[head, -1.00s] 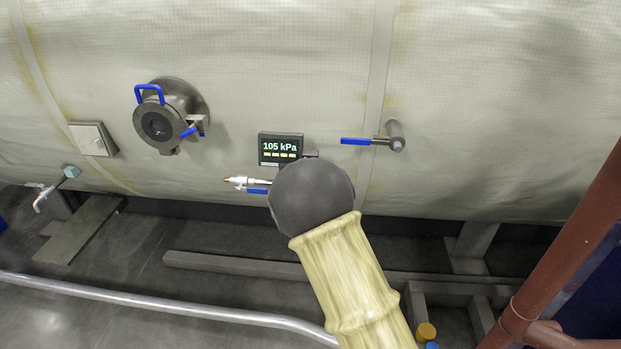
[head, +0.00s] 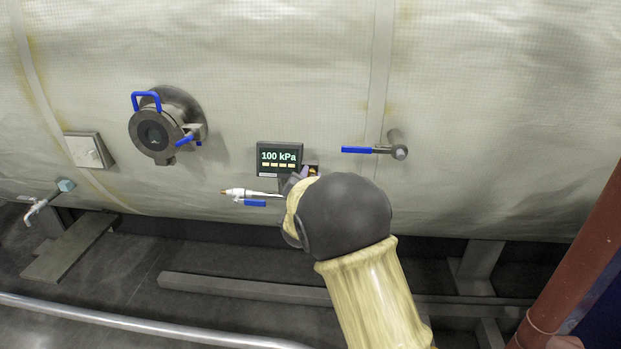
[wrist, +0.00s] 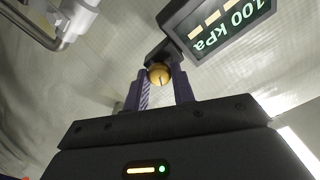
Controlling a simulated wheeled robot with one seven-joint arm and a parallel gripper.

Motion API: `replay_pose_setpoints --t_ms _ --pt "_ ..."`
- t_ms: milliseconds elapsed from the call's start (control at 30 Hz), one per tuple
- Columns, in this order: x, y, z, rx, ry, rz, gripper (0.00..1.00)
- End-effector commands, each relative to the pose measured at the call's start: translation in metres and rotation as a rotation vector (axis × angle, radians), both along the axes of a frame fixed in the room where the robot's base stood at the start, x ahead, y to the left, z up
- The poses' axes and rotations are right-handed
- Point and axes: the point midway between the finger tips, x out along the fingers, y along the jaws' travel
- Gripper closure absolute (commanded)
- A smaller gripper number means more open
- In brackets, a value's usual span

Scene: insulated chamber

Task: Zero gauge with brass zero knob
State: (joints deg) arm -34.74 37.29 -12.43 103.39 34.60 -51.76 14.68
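The gauge (head: 279,159) is a dark box on the tank wall with a lit display reading 100 kPa; it shows upside down in the wrist view (wrist: 218,28). The brass zero knob (wrist: 158,74) sits on a short dark bracket beside the gauge. In the head view a bit of the knob (head: 313,171) shows at the gauge's lower right. My gripper (wrist: 160,78) has its purple fingers on either side of the knob, seemingly touching it. In the head view my wrist hides most of the gripper.
A small valve with a blue handle (head: 255,203) lies just below the gauge. A blue-handled lever (head: 366,150) is to the right. A round flanged port (head: 155,134) and a wall box (head: 90,150) are to the left. A red pipe (head: 578,240) stands at the right.

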Motion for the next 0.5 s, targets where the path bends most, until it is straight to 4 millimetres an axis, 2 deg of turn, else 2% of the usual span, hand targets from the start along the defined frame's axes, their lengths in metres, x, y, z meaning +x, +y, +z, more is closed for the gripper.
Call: replay_pose_setpoints --t_ms 33,100,500 --pt "0.0000 0.0000 0.0004 0.000 0.000 0.000 0.67" --pt "0.0000 0.0000 0.0004 0.000 0.000 0.001 0.54" --pt "-0.0056 0.0009 -0.0004 0.000 0.000 0.001 0.54"
